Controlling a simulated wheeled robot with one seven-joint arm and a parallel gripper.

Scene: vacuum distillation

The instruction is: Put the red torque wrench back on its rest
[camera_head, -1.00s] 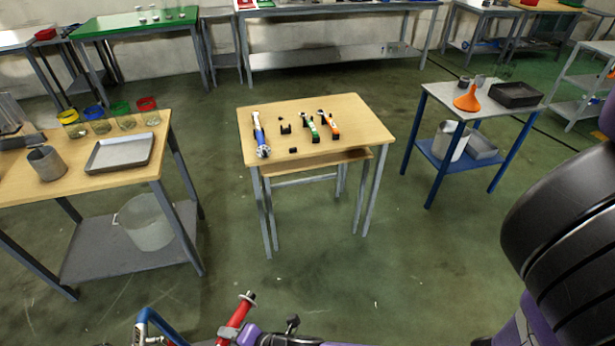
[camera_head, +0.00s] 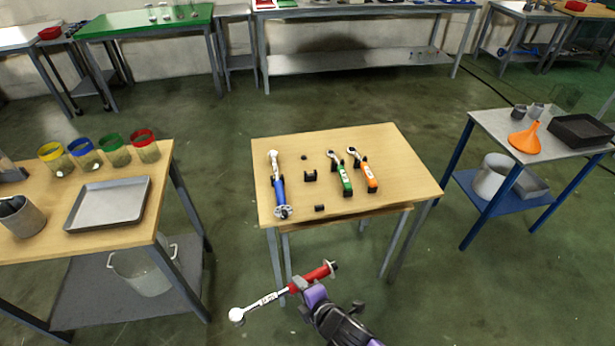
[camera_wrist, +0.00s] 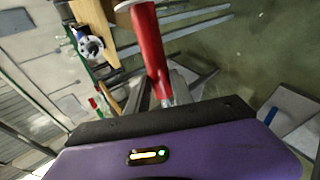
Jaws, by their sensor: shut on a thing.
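The red torque wrench (camera_head: 320,274) is in my gripper (camera_head: 300,286), in the air in front of the wooden table (camera_head: 400,160). Its silver head points left and its red handle points right and slightly up. The red handle also shows in the wrist view (camera_wrist: 148,45); the fingertips are mostly hidden there. On the table, a black cradle (camera_head: 310,176) and a small black block (camera_head: 319,208) stand bare between the blue wrench (camera_head: 280,190) and the green wrench (camera_head: 343,178). They look like an empty rest.
An orange wrench (camera_head: 368,177) lies right of the green one. A left table holds a metal tray (camera_head: 108,203), coloured-rim jars and a grey beaker (camera_head: 22,217). A right cart (camera_head: 490,125) holds an orange funnel (camera_head: 526,138). Open floor lies between the tables.

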